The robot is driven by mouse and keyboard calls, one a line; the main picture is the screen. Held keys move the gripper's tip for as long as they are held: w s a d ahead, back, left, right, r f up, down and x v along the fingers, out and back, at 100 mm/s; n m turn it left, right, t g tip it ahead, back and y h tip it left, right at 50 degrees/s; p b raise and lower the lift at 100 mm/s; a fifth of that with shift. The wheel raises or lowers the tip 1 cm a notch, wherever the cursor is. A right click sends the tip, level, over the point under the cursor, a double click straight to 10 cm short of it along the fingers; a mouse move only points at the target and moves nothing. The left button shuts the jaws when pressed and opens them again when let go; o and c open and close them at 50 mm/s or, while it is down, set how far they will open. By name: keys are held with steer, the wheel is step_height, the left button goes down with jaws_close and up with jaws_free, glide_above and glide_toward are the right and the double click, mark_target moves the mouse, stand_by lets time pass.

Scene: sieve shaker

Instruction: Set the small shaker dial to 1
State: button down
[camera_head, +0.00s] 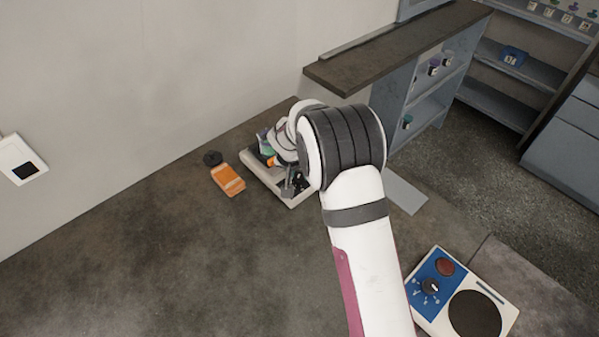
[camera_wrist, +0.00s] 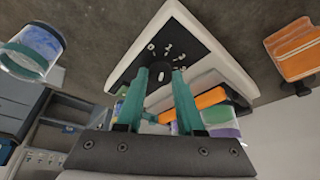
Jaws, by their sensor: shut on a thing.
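The small shaker (camera_head: 255,170) is a pale grey-white unit on the dark bench, partly hidden by my arm in the head view. In the wrist view the shaker (camera_wrist: 222,62) shows its black front panel (camera_wrist: 172,22) with several white marks. Its dark dial (camera_wrist: 160,76) is between the teal fingers of my gripper (camera_wrist: 161,74), which is shut on it. The fingers and the view angle hide most of the dial, so its pointer setting cannot be read. In the head view my gripper (camera_head: 293,184) is at the shaker's panel, mostly blocked by my arm.
Orange, green and purple pieces (camera_wrist: 218,114) sit on the shaker, close to my fingers. An orange block (camera_head: 228,180) and a dark round item (camera_head: 213,158) lie left of it. A blue-panelled device (camera_head: 414,282) with its own dial stands lower right. Bench at left is clear.

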steer(key=shift+m+h, duration=0.3)
steer(key=shift+m, duration=0.4)
steer(key=c, duration=0.5)
jaws_free()
steer(key=shift+r, duration=0.1)
steer(key=v, duration=1.5)
steer(key=shift+r, duration=0.4)
